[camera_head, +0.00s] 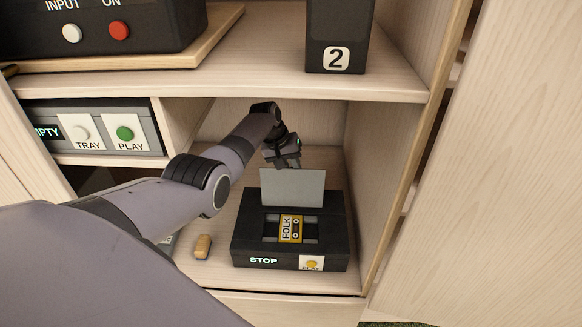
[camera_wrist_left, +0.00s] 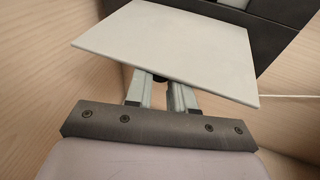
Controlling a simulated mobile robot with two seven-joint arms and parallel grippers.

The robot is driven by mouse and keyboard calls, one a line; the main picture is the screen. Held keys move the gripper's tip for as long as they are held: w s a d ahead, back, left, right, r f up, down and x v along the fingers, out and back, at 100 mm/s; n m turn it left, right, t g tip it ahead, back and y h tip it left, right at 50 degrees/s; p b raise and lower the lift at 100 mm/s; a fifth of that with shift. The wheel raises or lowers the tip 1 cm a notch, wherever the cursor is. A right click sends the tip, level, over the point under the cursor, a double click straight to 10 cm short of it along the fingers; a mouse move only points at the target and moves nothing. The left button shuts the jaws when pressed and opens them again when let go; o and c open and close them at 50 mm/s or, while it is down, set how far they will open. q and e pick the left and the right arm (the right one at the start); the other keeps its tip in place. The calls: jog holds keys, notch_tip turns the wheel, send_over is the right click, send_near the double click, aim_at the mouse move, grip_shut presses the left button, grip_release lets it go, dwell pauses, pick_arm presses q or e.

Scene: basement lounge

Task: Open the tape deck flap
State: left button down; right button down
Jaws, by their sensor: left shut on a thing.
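The black tape deck (camera_head: 335,235) sits on the lower shelf, with a lit STOP label at its front left and a PLAY button (camera_head: 312,263) at its front right. Its pale grey flap (camera_head: 292,188) stands raised at the back of the open bay, where a yellow FOLK cassette (camera_head: 290,228) shows. My left gripper (camera_head: 287,163) is behind the flap, at its upper edge. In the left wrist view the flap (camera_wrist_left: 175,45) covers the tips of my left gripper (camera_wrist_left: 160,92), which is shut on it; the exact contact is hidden. My right gripper is not in view.
A small wooden peg-like piece (camera_head: 202,246) lies left of the deck. A panel with TRAY and PLAY buttons (camera_head: 125,134) is at the left. The shelf above (camera_head: 250,75) and the cubby's right wall (camera_head: 380,170) close in the space. A black block marked 2 (camera_head: 337,30) stands above.

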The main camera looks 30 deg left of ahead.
pick_arm(q)
jog(key=shift+w+a, duration=0.15)
jog(key=shift+w, duration=0.1)
jog(key=c, duration=1)
grip_release()
jog(key=shift+s+r+p, duration=0.2)
jog(key=shift+r+p, duration=0.25)
jog(key=shift+r, duration=0.05)
jog(key=p+v, duration=0.2)
jog(key=v, duration=0.4)
